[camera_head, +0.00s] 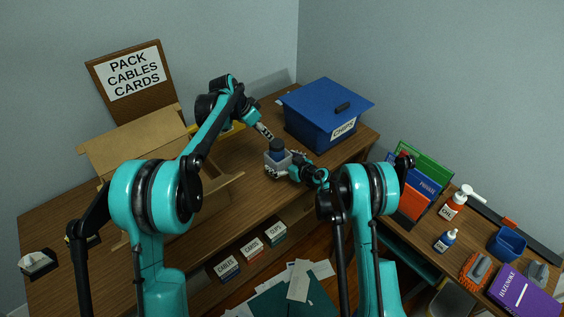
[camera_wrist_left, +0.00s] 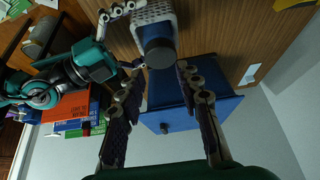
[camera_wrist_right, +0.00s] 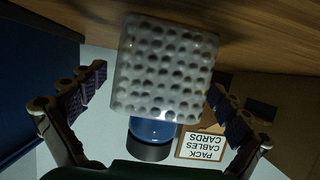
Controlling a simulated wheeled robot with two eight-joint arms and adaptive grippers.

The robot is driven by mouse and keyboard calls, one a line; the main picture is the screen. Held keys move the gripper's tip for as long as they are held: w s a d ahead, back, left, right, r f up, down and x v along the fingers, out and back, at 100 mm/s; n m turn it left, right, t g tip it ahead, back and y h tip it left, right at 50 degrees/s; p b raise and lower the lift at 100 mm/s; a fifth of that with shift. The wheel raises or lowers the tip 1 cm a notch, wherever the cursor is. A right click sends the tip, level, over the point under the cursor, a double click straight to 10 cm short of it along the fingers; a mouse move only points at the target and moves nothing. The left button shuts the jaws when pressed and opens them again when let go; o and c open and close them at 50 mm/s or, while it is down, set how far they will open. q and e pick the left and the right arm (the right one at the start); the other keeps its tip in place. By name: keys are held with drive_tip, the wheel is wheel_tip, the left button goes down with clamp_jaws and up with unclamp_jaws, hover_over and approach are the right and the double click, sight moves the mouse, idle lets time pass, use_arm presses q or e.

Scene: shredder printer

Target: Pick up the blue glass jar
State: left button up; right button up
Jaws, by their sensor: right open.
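The blue glass jar (camera_head: 277,147) has a dark lid and stands upright with its lower part in a grey, bumpy, block-like sleeve (camera_head: 275,160) over the brown table. In the left wrist view the lid (camera_wrist_left: 158,52) lies just ahead of my left gripper (camera_wrist_left: 157,79), whose fingers are apart and empty. In the head view that gripper (camera_head: 266,132) is just above the jar. My right gripper (camera_wrist_right: 158,82) is open, with a finger on each side of the sleeve (camera_wrist_right: 165,65). The jar (camera_wrist_right: 153,130) shows past the sleeve. Whether the fingers touch it is unclear.
A blue box (camera_head: 316,122) labelled CHIPS stands right behind the jar. A cardboard box (camera_head: 125,148) with open flaps is at left, beside the PACK CABLES CARDS sign (camera_head: 130,77). A right-hand desk holds folders (camera_head: 415,190) and bottles (camera_head: 447,240).

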sight(277, 144)
drive_tip(key=c, duration=1.2)
use_arm(q)
drive_tip(key=o, duration=0.9)
drive_tip(key=shift+d, duration=0.1)
drive_tip(key=shift+c, duration=0.2)
drive_tip(key=shift+o, duration=0.5)
drive_tip(key=shift+s+d+f+n+y, duration=0.2)
drive_tip(key=shift+d+n+y, duration=0.35)
drive_tip(key=shift+n, duration=0.45)
drive_tip(key=d+f+n+y, duration=0.1)
drive_tip(key=f+n, duration=0.1)
drive_tip(key=w+d+f+n+y, duration=0.1)
drive_tip(key=f+n, duration=0.1)
drive_tip(key=w+d+f+n+y, duration=0.1)
drive_tip(key=f+n, duration=0.1)
drive_tip(key=n, duration=0.1)
drive_tip(key=shift+w+d+f+t, duration=0.15)
drive_tip(key=shift+w+f+t, duration=0.1)
drive_tip(key=shift+t, duration=0.15)
drive_tip(key=shift+s+x, duration=0.1)
drive_tip(key=shift+x, duration=1.2)
drive_tip(key=shift+s+x, duration=0.15)
drive_tip(key=shift+x, duration=1.2)
